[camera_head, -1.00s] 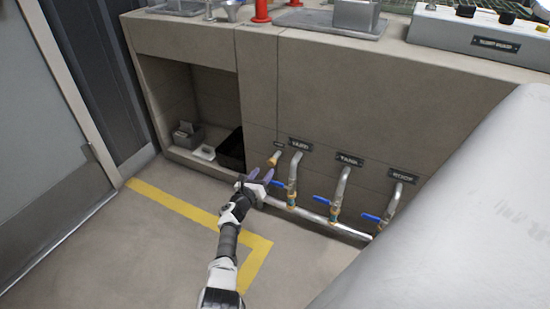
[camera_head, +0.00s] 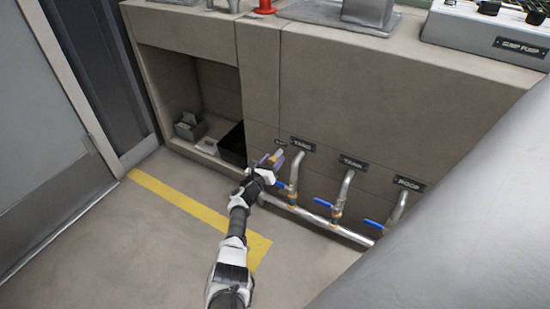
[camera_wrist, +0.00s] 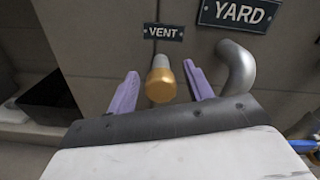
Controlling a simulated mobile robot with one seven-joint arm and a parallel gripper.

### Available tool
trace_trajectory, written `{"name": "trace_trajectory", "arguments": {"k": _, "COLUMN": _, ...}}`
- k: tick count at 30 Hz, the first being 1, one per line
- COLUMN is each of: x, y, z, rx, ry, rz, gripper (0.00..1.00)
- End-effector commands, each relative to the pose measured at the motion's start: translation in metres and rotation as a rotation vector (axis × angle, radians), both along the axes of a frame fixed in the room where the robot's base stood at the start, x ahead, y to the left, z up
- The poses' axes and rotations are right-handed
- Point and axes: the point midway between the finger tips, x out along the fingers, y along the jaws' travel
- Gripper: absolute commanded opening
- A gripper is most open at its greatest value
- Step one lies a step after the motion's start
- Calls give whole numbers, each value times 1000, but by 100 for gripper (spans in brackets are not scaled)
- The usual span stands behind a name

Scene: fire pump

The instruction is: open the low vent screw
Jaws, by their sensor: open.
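The vent screw (camera_wrist: 160,80) is a short pale stub with a brass-coloured cap, sticking out of the panel below the VENT label (camera_wrist: 163,32) in the wrist view. My gripper (camera_wrist: 163,88) is open, with one purple finger on each side of the screw and a visible gap to both. Whether the fingertips reach far enough along the cap is hard to judge. In the head view my gripper (camera_head: 268,165) is at the panel, by the vent screw (camera_head: 277,155), and partly covers the area around it.
The YARD pipe (camera_wrist: 236,68) bends out just right of my gripper. Further right are the TANK pipe (camera_head: 344,188) and another labelled pipe, with blue valve handles. A dark bin (camera_head: 233,143) sits in the open recess at left. Clear floor lies at left.

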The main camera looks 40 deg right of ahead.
Motion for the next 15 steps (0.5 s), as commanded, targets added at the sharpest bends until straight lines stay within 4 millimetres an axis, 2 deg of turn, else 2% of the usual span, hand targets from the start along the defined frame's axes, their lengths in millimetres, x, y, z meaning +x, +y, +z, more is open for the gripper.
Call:
{"name": "trace_trajectory", "arguments": {"k": 11, "x": 0, "y": 0, "z": 0, "rx": 0, "ry": 0, "rz": 0, "gripper": 50}}
{"name": "trace_trajectory", "arguments": {"k": 15, "x": 0, "y": 0, "z": 0, "rx": 0, "ry": 1, "rz": 0, "gripper": 32}}
